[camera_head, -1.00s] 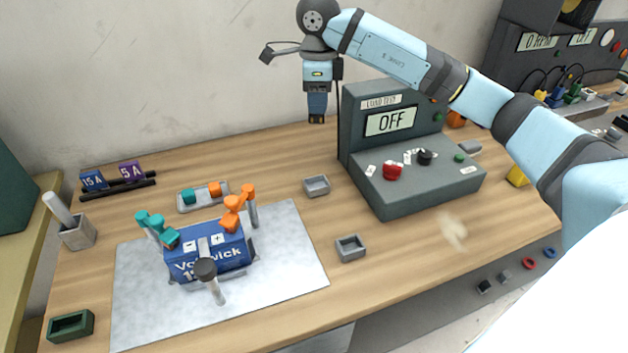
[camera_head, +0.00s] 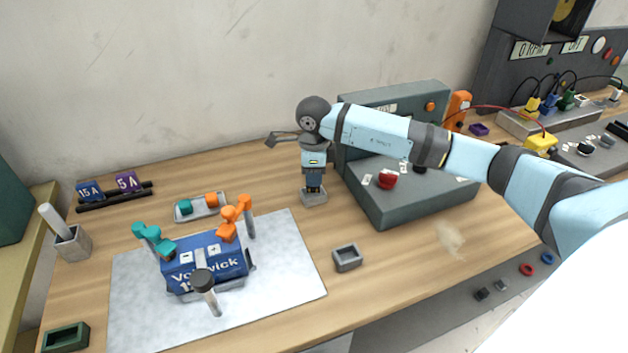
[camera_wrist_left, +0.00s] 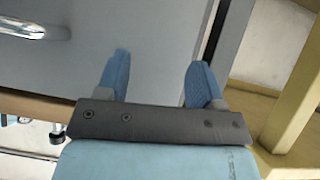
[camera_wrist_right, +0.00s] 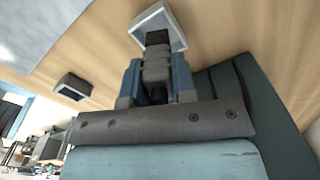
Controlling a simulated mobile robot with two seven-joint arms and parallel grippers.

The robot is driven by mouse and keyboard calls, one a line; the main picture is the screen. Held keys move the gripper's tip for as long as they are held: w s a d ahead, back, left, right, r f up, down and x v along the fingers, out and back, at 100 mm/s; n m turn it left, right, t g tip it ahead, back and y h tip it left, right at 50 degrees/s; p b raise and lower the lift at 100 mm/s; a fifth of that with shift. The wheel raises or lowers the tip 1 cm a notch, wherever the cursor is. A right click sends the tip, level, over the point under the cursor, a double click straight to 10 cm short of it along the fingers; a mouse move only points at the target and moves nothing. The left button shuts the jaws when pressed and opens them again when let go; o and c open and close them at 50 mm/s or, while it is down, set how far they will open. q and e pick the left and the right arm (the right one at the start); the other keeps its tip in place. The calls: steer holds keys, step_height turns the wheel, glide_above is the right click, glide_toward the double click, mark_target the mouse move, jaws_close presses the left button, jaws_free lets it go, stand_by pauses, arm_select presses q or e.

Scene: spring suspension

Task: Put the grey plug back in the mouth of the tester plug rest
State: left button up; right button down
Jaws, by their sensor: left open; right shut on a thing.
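My right gripper (camera_head: 314,186) points down, shut on the grey plug, which shows between its fingers in the right wrist view (camera_wrist_right: 157,66). Below it is a small grey open-topped rest (camera_head: 316,199) beside the tester, also in the right wrist view (camera_wrist_right: 178,34). The plug's dark lower end is at the rest's mouth. I cannot tell how deep it sits, as the gripper hides most of it in the head view. My left gripper (camera_wrist_left: 158,78) is open and empty in its wrist view, away from the plug.
The grey tester (camera_head: 400,205) stands right of the gripper. A second grey open box (camera_head: 347,258) sits nearer the front edge, with bare wood around it. A blue battery (camera_head: 205,262) with teal and orange clamps is on the pale mat (camera_head: 285,270) to the left.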

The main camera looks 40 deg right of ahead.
steer(key=shift+f, duration=1.15)
steer(key=shift+f, duration=0.2)
steer(key=c, duration=0.9)
jaws_free()
steer(key=shift+r, duration=0.1)
step_height(320, 180, up, 12)
steer(key=shift+r, duration=0.15)
steer(key=shift+s, duration=0.15)
